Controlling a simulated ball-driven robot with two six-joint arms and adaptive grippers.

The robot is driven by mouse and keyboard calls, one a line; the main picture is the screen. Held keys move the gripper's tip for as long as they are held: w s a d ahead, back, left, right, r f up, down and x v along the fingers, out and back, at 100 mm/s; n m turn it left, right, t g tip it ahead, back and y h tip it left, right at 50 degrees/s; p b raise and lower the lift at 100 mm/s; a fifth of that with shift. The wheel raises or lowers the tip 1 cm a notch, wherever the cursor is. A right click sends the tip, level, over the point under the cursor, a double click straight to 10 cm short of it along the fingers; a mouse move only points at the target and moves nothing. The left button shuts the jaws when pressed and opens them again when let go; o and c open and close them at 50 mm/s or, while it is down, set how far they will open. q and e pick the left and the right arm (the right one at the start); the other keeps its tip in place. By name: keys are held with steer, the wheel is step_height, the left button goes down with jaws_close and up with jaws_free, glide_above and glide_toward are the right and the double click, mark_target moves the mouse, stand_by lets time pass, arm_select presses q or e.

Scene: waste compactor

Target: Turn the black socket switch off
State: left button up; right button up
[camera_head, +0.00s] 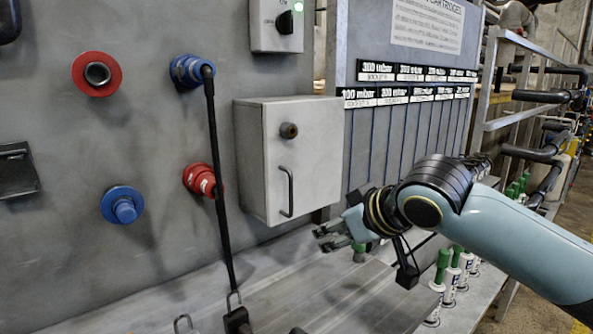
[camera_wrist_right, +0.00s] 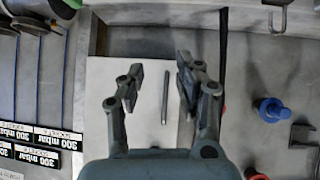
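A black rotary switch knob (camera_head: 285,22) sits on a small grey box (camera_head: 268,44) high on the wall panel, with a lit green lamp (camera_head: 298,6) beside it. The top of that box is cut off by the picture edge. My right gripper (camera_head: 328,236) is in front of the panel, below and right of the switch, near the lower right of the grey cabinet. In the right wrist view its two fingers (camera_wrist_right: 158,88) are apart with nothing held between them. The cabinet's bar handle (camera_wrist_right: 165,97) shows behind the gap. My left gripper is not in view.
The grey cabinet (camera_head: 310,140) projects from the panel below the switch. Red and blue sockets (camera_head: 122,205) are on the left, with a black bar (camera_head: 217,170) hanging there. Labelled slots (camera_head: 410,95) and green-topped cartridges (camera_head: 442,262) are on the right.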

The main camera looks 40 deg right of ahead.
steer(key=w+d+r+t, duration=0.2)
steer(key=w+r, duration=0.2)
steer(key=r, duration=0.3)
steer(key=w+d+r+t, duration=0.1)
steer(key=w+r, duration=0.3)
steer(key=r, duration=0.3)
steer(key=t+y, duration=0.2)
steer(key=t, duration=0.3)
glide_toward(292, 20)
steer(key=s, duration=0.2)
steer(key=w+p, duration=0.2)
steer(key=w, duration=0.3)
steer(key=w+p, duration=0.3)
steer(key=w, duration=0.2)
steer(key=shift+w+a+r, duration=0.1)
steer(key=shift+a+r, duration=0.1)
steer(key=shift+a, duration=0.05)
steer(key=shift+w+f, duration=0.1)
steer(key=shift+w, duration=0.3)
steer(key=shift+c, duration=0.2)
jaws_close()
